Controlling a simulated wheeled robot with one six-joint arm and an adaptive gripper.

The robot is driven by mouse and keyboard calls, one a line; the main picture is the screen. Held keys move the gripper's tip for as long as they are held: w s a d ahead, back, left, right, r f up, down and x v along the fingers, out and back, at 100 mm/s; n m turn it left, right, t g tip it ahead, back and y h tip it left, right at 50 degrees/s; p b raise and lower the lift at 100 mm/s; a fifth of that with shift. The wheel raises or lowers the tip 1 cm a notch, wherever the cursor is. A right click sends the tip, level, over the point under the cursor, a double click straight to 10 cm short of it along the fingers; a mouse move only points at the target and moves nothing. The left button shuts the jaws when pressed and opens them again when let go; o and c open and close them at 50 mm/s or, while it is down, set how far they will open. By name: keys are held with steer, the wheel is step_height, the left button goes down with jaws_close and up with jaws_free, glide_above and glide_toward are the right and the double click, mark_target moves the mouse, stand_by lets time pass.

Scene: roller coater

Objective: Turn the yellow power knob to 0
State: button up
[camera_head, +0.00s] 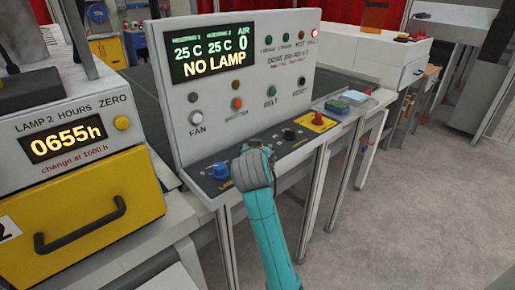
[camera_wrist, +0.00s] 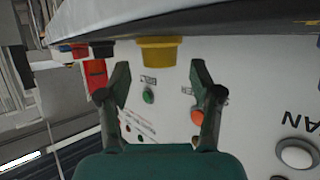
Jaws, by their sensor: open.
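The yellow power knob (camera_wrist: 157,52) shows at the top middle of the wrist view, ahead of my fingertips. The two fingers of my gripper (camera_wrist: 159,69) are spread apart, one on each side of the knob's line, with nothing held between them. I cannot tell whether either finger touches the knob. In the head view my teal wrist (camera_head: 258,168) is over the lower control panel, between a blue knob (camera_head: 220,171) and a black knob (camera_head: 290,134). There the yellow knob is hidden behind my arm. Its pointer and setting cannot be read.
The upright panel's display (camera_head: 209,54) reads NO LAMP. A red button on a yellow base (camera_head: 318,120) sits right of the black knob. Left stands a lamp unit with a yellow drawer (camera_head: 84,214). The floor (camera_head: 400,220) at right is clear.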

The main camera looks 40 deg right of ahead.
steer(key=shift+x, duration=1.1)
steer(key=c, duration=1.1)
steer(key=shift+c, duration=0.2)
steer(key=shift+s+d+n+t, duration=0.1)
steer(key=shift+n+t, duration=0.2)
steer(key=n+t+y, duration=0.1)
steer(key=y, duration=0.1)
steer(key=n+t+y, duration=0.1)
steer(key=n+y, duration=0.1)
steer(key=shift+s+d, duration=0.1)
steer(key=shift+d, duration=0.1)
steer(key=n+t+y, duration=0.1)
steer(key=n+y, duration=0.4)
steer(key=shift+d, duration=0.15)
steer(key=shift+n+y, duration=0.3)
steer(key=shift+y, duration=0.2)
